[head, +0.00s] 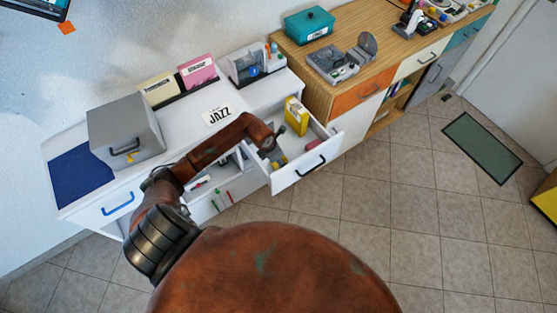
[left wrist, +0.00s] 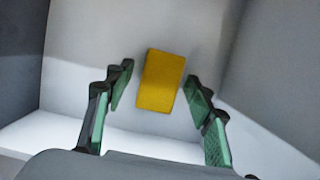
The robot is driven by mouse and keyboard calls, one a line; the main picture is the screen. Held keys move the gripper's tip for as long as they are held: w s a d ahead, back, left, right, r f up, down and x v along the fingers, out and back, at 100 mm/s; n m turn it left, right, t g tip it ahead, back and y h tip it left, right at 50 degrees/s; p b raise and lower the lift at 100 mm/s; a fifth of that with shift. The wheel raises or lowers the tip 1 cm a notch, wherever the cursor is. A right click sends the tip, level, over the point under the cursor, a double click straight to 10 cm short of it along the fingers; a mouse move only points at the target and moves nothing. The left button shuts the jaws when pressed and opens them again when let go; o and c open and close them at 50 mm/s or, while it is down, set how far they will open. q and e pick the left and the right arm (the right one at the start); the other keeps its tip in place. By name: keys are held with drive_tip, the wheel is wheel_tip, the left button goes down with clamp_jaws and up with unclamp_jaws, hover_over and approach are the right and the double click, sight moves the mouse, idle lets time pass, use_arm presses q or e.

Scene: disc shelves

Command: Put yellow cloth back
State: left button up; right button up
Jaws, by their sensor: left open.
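A flat yellow rectangle, which looks like the yellow cloth (left wrist: 160,81), lies on the pale floor of a compartment in the left wrist view. My left gripper (left wrist: 159,84) is open, with one green-padded finger on each side of the cloth and gaps showing between. Whether the fingers are level with it I cannot tell. In the head view my left arm reaches over the open white drawer (head: 305,168). A yellow patch (head: 277,159) shows in the drawer below the arm's end, partly hidden. My right gripper is not in view.
A yellow box (head: 297,115) stands at the drawer's back, and a dark red item (head: 313,143) lies at its right. A grey box (head: 125,130), a JAZZ card (head: 218,116) and a teal box (head: 309,25) sit on the cabinet tops. The tiled floor at right is mostly clear.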

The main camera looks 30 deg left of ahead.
use_arm(q)
drive_tip(key=shift+r, duration=0.3)
drive_tip(key=p+v, duration=0.1)
drive_tip(key=v, duration=1)
drive_tip(key=shift+r+p, duration=0.35)
idle(0.6)
